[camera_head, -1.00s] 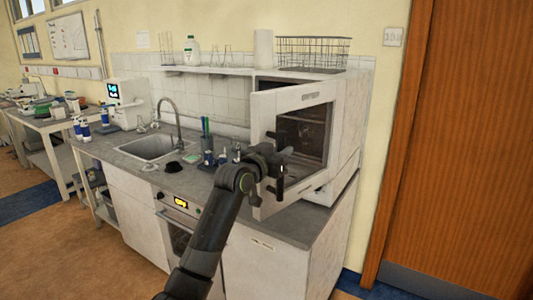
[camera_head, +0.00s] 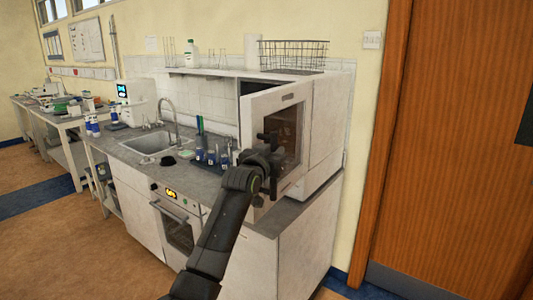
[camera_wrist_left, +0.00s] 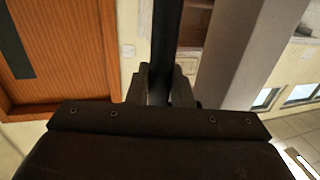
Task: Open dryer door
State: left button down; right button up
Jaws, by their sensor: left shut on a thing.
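The dryer (camera_head: 328,118) is a white box on the right end of the counter. Its door (camera_head: 262,102), white with a dark window (camera_head: 287,125), stands partly open, its free left edge swung out toward me and its right edge by the body. A dark gap into the dryer shows above the door. My left gripper (camera_head: 268,152) is at the door's front near the free edge. In the left wrist view, my left gripper's fingers (camera_wrist_left: 160,88) are closed around a dark bar handle (camera_wrist_left: 167,40), with the pale door panel (camera_wrist_left: 235,60) beside it. My right gripper is out of view.
A sink (camera_head: 152,143) with a tap, bottles and a small oven (camera_head: 178,230) lie left of the dryer. A wire basket (camera_head: 293,55) stands on top. A brown wooden door (camera_head: 455,150) is at the right. Open floor (camera_head: 90,250) lies at front left.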

pick_arm(q)
jog(key=shift+r, duration=0.35)
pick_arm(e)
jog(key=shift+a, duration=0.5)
pick_arm(q)
jog(key=c, duration=1.6)
grip_release()
jog(key=shift+o, duration=1.3)
jog(key=shift+w+d+f, duration=0.15)
jog(key=shift+f, duration=0.15)
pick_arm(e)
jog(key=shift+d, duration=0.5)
